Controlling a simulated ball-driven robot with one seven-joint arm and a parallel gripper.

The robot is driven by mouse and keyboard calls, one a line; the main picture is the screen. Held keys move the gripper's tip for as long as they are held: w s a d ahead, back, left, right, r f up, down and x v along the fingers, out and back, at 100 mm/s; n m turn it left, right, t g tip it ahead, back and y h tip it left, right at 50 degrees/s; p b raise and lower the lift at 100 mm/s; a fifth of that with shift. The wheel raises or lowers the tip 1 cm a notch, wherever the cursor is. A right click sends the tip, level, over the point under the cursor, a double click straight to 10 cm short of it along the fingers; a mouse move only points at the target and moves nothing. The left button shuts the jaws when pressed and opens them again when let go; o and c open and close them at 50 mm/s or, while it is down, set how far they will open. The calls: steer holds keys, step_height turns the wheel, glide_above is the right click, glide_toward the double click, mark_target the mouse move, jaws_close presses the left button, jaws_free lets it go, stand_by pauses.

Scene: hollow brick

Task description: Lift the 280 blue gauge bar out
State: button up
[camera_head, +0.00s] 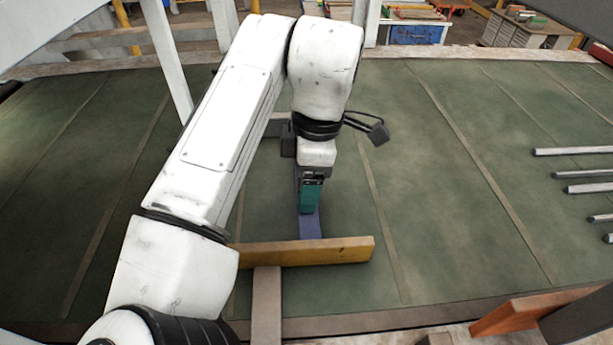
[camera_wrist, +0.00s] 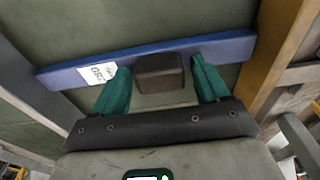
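The blue gauge bar (camera_wrist: 225,45) lies across the wrist view with a white 280 label (camera_wrist: 98,73) near its left end. A dark brown block (camera_wrist: 160,72) sits at its middle; I cannot tell whether it is fixed to the bar. My gripper (camera_wrist: 160,64) is open, its teal fingers on either side of the block with a gap at each side. In the head view the near end of the blue bar (camera_head: 310,227) shows below my gripper (camera_head: 309,197), and my wrist hides the rest.
A yellow bar (camera_head: 320,251) lies crosswise at the blue bar's near end; it also shows in the wrist view (camera_wrist: 272,50). A brown bar (camera_head: 266,298) extends nearer. Several metal rods (camera_head: 575,151) lie at right on the green table (camera_head: 450,200). The table between is clear.

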steer(key=c, duration=1)
steer(key=shift+r+p, duration=4.5)
steer(key=shift+p, duration=0.15)
steer(key=shift+a, duration=0.1)
